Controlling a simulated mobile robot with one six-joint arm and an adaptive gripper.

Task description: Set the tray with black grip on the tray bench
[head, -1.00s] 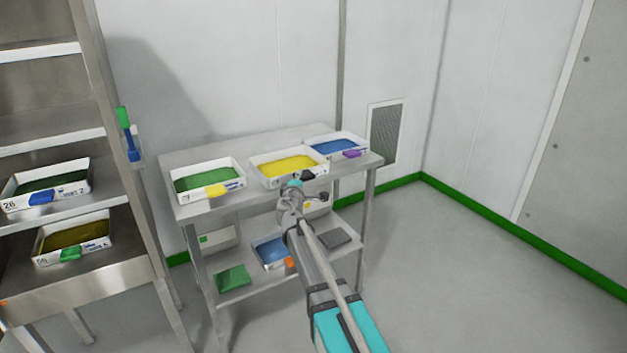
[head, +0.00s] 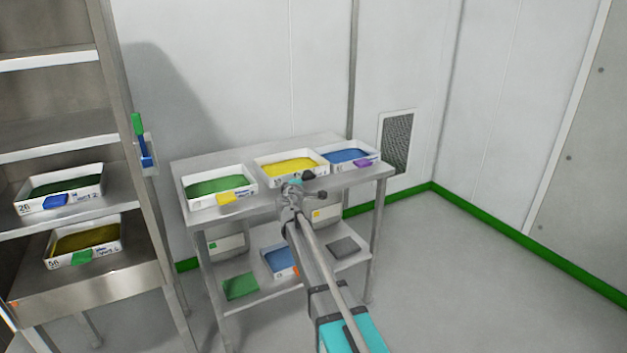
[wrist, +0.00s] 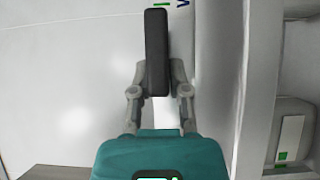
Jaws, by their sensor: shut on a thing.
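The tray with the black grip (head: 290,171) is white with yellow contents and looks level. It is over the middle of the metal tray bench (head: 262,203), between a green-filled tray and a blue-filled tray. I cannot tell whether its base touches the bench top. My gripper (head: 299,182) is at the tray's front side, shut on the black grip (head: 308,176). In the wrist view the black grip (wrist: 157,50) stands between the two fingers (wrist: 157,78). The tray's underside is hidden.
The green-filled tray (head: 197,203) with a yellow grip stands left, the blue-filled tray (head: 378,158) with a purple grip right, very close. The bench's lower shelf (head: 310,277) holds several items. A metal rack (head: 140,215) with two trays stands at the left. The right floor is clear.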

